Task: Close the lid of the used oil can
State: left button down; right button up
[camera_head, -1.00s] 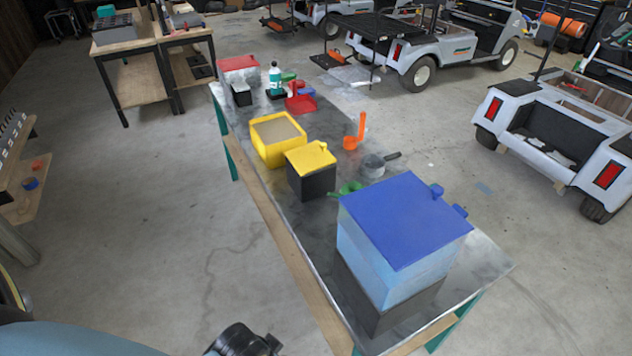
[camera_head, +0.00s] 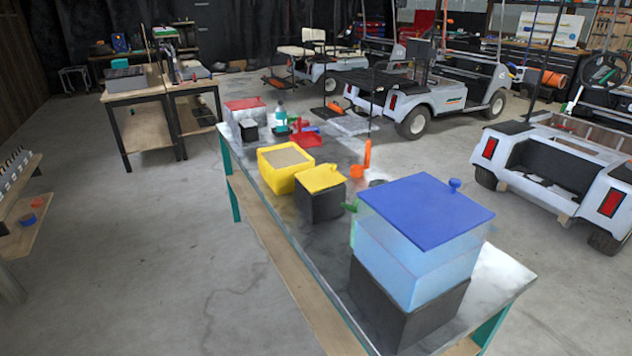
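No label marks which container is the used oil can. A large light-blue box with a flat blue lid (camera_head: 425,210) stands at the near end of the bench, above a black box (camera_head: 405,312); the lid lies across its top. Further back a black box (camera_head: 320,207) carries a yellow lid (camera_head: 322,179) that looks flat on top. A yellow open-topped box (camera_head: 281,179) with greyish contents stands behind it. A box with a red lid (camera_head: 244,104) is at the far end. Neither of my grippers is in view.
The containers share one long metal-topped bench (camera_head: 509,284). An orange scoop (camera_head: 359,170), a red tray (camera_head: 306,139) and a teal bottle (camera_head: 281,117) are also on it. Golf carts (camera_head: 431,102) stand behind and right. The floor left of the bench is clear.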

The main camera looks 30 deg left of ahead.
aim_at(317, 179)
jog(key=z, duration=0.05)
jog(key=k, duration=0.8)
jog(key=u, duration=1.25)
jog(key=i, duration=2.25)
jog(key=z, duration=1.15)
